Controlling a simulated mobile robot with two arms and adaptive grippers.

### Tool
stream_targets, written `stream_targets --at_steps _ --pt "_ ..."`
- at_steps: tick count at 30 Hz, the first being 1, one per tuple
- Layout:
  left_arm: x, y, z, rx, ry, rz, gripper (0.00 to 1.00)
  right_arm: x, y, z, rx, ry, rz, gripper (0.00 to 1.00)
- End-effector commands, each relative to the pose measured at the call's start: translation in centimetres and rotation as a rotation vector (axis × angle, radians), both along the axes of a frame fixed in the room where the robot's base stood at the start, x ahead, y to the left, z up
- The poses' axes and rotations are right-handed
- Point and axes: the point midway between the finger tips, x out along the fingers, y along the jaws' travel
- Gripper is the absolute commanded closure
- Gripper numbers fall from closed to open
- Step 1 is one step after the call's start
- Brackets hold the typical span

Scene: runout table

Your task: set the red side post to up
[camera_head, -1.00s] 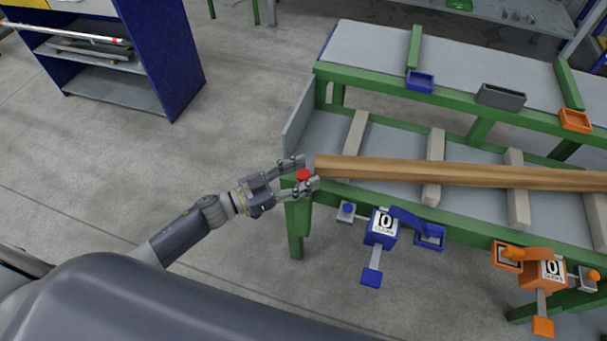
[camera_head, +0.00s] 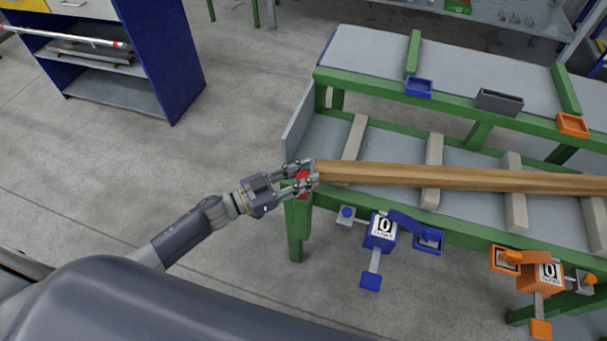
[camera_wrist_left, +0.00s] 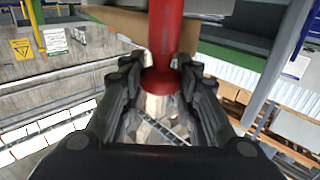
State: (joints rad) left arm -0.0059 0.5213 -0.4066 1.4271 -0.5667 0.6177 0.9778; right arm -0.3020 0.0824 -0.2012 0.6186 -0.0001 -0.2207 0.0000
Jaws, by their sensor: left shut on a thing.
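The red side post (camera_head: 302,182) is at the left end of the green runout table, beside the end of a wooden beam. My left gripper (camera_head: 303,178) comes in from the left and is shut on the post. In the left wrist view the red post (camera_wrist_left: 165,40) rises upright between the fingers, with a wider red part (camera_wrist_left: 161,82) at its lower end. The fingers (camera_wrist_left: 160,75) press on it from both sides. In the head view the fingers hide most of the post. My right gripper is not in view.
A long wooden beam (camera_head: 430,175) lies across grey rails to the right of the gripper. Blue (camera_head: 381,232) and orange (camera_head: 540,277) stop units hang on the table's front. A blue shelf (camera_head: 165,60) stands at back left. The floor between is clear.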

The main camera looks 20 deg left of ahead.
Motion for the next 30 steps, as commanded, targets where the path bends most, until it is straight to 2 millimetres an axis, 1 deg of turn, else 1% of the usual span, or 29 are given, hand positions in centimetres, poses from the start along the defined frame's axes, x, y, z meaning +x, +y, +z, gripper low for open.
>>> stream_targets --at_steps 1,5,12,18,24,30 --pt "0.1 0.0 1.6 0.001 -0.002 0.0 1.0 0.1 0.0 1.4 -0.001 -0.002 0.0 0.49" --pt "0.1 0.1 4.1 0.001 -0.002 -0.001 1.0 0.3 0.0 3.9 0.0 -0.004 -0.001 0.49" --pt "0.1 0.1 9.6 0.0 -0.003 0.0 1.0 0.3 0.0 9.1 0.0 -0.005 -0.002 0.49" --pt "0.1 0.0 13.7 0.0 -0.003 0.0 1.0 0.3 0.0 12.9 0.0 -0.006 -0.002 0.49" --pt "0.1 0.1 16.9 -0.001 -0.004 0.0 1.0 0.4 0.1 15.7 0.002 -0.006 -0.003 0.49" --pt "0.1 0.0 18.7 0.0 -0.004 0.0 1.0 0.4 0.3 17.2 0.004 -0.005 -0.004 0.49"
